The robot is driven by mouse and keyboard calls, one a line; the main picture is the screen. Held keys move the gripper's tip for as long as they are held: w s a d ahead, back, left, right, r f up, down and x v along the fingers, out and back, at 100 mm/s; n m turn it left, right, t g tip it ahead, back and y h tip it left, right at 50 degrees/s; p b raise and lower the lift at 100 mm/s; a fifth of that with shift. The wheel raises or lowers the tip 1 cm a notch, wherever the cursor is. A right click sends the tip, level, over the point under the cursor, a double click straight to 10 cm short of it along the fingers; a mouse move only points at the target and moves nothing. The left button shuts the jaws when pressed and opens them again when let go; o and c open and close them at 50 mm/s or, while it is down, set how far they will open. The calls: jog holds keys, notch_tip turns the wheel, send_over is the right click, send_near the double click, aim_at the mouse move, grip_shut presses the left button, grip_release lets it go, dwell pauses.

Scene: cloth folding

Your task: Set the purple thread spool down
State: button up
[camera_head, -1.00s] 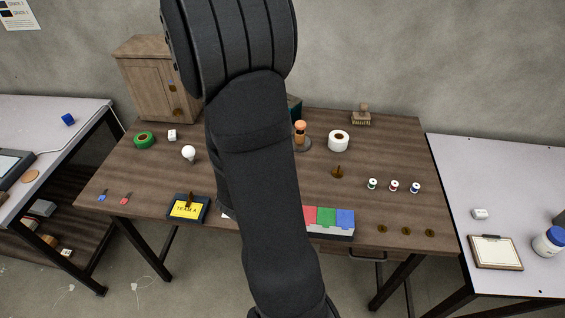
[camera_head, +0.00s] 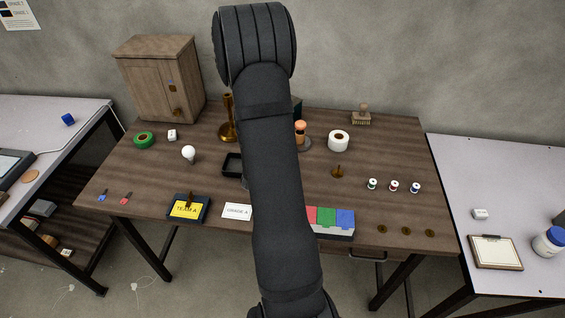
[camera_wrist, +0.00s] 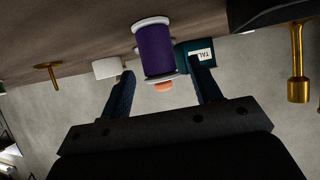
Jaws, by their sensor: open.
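The purple thread spool (camera_wrist: 155,48) with white ends shows in the wrist view, where the picture is upside down and the tabletop (camera_wrist: 60,28) lies along the top. The spool appears to stand on the wooden table, its near end level with the fingertips. My gripper (camera_wrist: 160,68) is open, one dark blue finger on each side of the spool. A gap shows at the left finger; I cannot tell whether the right finger touches it. In the head view my arm hides the spool and the gripper.
A brass candlestick (camera_head: 228,126), a black tray (camera_head: 232,165) and a white card (camera_head: 237,211) lie left of my arm. Small spools (camera_head: 394,186) stand further right.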

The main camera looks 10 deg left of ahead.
jog(key=shift+x, duration=1.75)
jog(key=shift+a, duration=0.1)
jog(key=c, duration=1.1)
jog(key=shift+o, duration=0.2)
jog(key=shift+r, duration=0.85)
notch_tip(320, 180, up, 2)
jog(key=shift+r, duration=0.25)
jog(key=s+d+r, duration=0.4)
jog(key=d+r, duration=0.2)
jog(key=d, duration=0.5)
jog(key=shift+s+r, duration=0.2)
jog(key=shift+r, duration=0.15)
